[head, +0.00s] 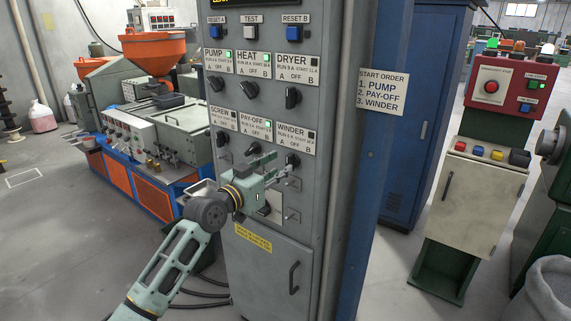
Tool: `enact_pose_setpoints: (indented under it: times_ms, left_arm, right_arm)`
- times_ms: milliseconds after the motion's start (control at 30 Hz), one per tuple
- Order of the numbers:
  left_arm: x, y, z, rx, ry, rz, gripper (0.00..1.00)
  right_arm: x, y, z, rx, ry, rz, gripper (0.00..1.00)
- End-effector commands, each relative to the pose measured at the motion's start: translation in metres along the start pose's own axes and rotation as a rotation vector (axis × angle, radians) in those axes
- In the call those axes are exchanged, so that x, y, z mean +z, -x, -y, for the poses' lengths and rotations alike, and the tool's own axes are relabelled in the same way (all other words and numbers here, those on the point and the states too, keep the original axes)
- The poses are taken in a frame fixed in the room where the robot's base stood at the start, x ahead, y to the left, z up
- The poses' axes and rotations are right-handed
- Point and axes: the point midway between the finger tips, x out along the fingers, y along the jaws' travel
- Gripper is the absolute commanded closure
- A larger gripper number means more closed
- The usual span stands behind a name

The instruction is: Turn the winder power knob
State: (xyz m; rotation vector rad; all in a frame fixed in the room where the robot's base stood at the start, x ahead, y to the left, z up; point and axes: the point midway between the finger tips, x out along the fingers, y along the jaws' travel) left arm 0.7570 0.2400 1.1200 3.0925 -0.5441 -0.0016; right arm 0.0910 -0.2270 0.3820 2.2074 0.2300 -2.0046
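The winder knob (292,160) is a black rotary knob under the WINDER label (293,136) on the grey control cabinet (270,230). The small square lamp by that label is dark. My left gripper (283,165) is in front of the panel, its fingers pointing at the lower right, close to the winder knob. Its two fingers look apart with nothing between them. I cannot tell whether a finger touches the knob. The pay-off knob (253,148) is just above the gripper, and its lamp is green. My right gripper is not in view.
Other knobs are close by: pump (216,85), heat (249,90), dryer (292,97) and screw (222,138). A start order sign (382,91) reads pump, pay-off, winder. A red button box (497,85) stands at right. Open floor lies at the lower left.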

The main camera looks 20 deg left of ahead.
Motion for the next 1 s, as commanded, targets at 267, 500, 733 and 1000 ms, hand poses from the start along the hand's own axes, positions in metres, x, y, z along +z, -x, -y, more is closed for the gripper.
enact_pose_setpoints:
  times_ms: [267, 500, 733, 1000]
  left_arm:
    - [0.000, -0.029, 0.000, 0.000, 0.001, 0.000, 0.70]
    - [0.000, -0.032, -0.001, 0.000, 0.000, -0.001, 0.70]
    - [0.000, -0.031, 0.000, 0.000, 0.000, 0.000, 0.83]
    - [0.001, -0.031, 0.000, 0.000, 0.000, 0.000, 1.00]
  right_arm:
    - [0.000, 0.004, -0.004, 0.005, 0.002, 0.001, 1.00]
    - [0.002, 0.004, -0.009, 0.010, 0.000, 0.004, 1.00]
    - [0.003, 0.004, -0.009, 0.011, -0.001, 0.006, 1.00]
    - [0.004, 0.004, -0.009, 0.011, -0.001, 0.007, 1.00]
